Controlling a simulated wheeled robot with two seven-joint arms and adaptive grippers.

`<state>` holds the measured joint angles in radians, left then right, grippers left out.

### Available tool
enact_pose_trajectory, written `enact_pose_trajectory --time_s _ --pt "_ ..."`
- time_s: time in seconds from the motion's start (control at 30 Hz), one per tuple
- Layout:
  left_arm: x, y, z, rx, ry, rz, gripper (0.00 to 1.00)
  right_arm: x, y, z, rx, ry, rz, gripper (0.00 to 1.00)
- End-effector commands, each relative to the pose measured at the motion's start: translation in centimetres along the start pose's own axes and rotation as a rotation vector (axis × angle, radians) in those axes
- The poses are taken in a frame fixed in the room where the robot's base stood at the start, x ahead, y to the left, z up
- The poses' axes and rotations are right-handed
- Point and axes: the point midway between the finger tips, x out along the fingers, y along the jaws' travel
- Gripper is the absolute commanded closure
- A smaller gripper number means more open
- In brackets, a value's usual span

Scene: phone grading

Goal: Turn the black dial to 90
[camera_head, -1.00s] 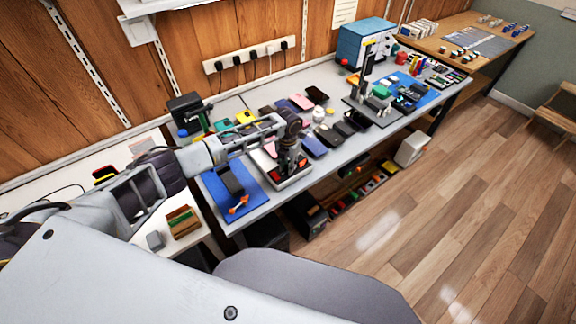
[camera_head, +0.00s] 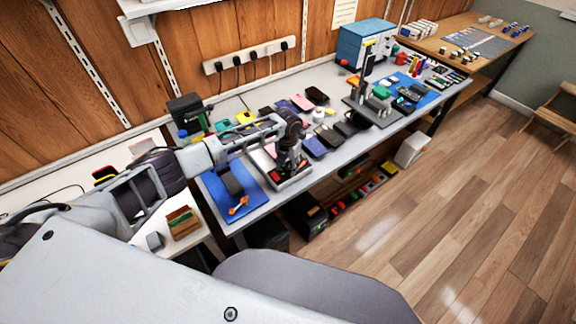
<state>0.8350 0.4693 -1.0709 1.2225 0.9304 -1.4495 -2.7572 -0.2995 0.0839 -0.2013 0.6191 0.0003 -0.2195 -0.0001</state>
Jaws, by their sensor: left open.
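My left gripper (camera_head: 290,168) points down over a light grey device (camera_head: 297,181) with a dark top and a small red spot, near the front edge of the workbench. The gripper is open, with its fingers low over the device. The black dial cannot be made out; the gripper and wrist cover much of the device top. I cannot tell whether the fingers touch or surround a dial. My right gripper is not in view.
A blue mat (camera_head: 248,200) with a dark phone-like block (camera_head: 230,183) and an orange tool (camera_head: 238,206) lies left of the device. Several phones lie behind and right of it. A dark microscope-like stand (camera_head: 366,80) stands further right.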

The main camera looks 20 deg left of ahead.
Motion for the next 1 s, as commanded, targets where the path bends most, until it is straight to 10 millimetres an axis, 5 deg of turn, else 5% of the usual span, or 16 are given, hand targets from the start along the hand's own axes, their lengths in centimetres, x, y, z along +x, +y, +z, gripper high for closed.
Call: enact_pose_trajectory --time_s 0.37,1.0 --pt "-2.2 0.0 0.1 0.001 -0.002 0.0 0.53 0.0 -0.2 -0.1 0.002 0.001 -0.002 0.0" --pt "-10.9 0.0 0.1 0.0 -0.002 0.0 0.53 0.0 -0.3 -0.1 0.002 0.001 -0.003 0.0"
